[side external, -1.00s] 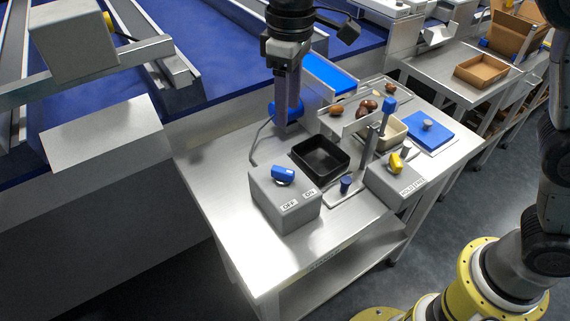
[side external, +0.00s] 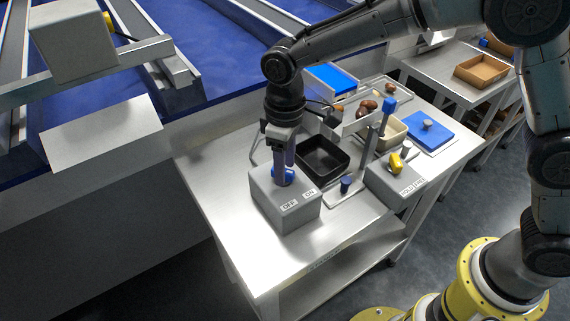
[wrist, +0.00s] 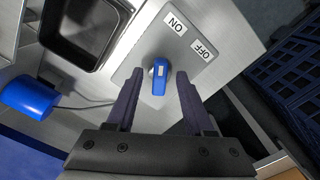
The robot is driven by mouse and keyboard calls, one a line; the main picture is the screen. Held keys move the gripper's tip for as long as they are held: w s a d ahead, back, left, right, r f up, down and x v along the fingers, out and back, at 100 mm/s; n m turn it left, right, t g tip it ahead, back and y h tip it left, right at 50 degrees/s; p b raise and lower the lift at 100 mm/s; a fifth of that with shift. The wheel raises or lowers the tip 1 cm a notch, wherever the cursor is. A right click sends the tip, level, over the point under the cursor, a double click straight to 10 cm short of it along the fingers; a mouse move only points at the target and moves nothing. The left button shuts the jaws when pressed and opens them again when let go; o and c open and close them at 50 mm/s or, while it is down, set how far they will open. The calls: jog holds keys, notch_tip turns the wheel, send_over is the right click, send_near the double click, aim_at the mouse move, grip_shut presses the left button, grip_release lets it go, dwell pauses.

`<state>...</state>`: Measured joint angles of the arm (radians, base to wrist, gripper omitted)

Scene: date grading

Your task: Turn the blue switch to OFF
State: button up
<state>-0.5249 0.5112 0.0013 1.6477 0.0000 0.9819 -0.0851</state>
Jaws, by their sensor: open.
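The blue switch (wrist: 159,77) sits on top of a grey box (side external: 285,212) with OFF and ON labels on its front edge. In the wrist view the switch lies between the two fingers of my gripper (wrist: 158,84), with a gap on each side. The fingers are open and do not appear to touch it. In the wrist view the ON label (wrist: 175,24) and the OFF label (wrist: 203,49) are both readable beyond the switch. In the side view my gripper (side external: 284,178) is directly over the switch and partly hides it.
A black tray (side external: 341,155) stands just behind the box. A second grey box with a yellow switch (side external: 396,163) and a post with a blue top (side external: 389,104) are to the right. The steel table (side external: 225,190) is clear at the left.

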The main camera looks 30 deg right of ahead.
jog(key=shift+f, duration=0.3)
grip_shut()
jog(key=shift+m, duration=0.3)
jog(key=m, duration=0.6)
jog(key=shift+a, duration=0.15)
jog(key=m, duration=0.3)
jog(key=shift+a+m, duration=0.1)
jog(key=shift+m, duration=0.2)
jog(key=shift+r+m, duration=0.1)
jog(key=shift+m, duration=1.9)
